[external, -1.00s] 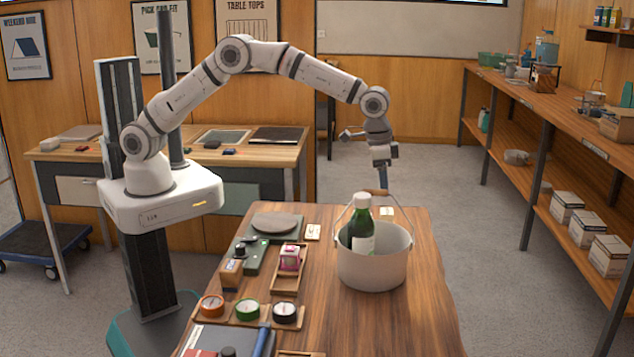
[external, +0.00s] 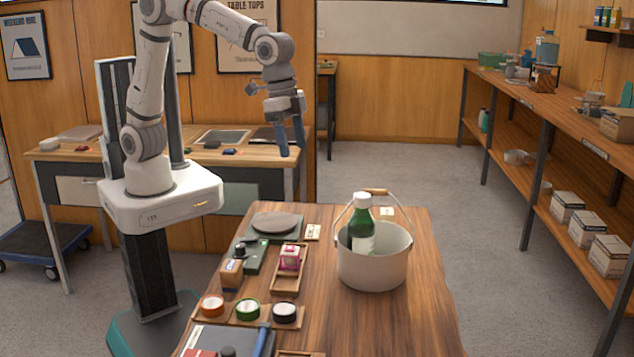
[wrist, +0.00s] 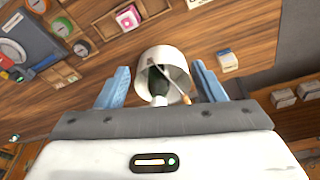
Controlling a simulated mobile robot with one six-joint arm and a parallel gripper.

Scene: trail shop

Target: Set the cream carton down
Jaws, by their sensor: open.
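A small cream box, which I take for the cream carton (external: 386,211), is on the wooden table just behind the white pot. The pot hides part of it in the external view. In the wrist view it stands apart from the pot, near the table edge (wrist: 228,62). My gripper (external: 291,150) is open and empty, high above the back left of the table. In the wrist view nothing is between its blue fingers (wrist: 160,76) at their own height; the pot shows far below.
The white pot (external: 372,273) holds a green bottle (external: 362,225) and has a raised wire handle. A pink box (external: 290,257) sits in a wooden tray at its left. Tape rolls (external: 248,309) line the front left. The table's right side is clear.

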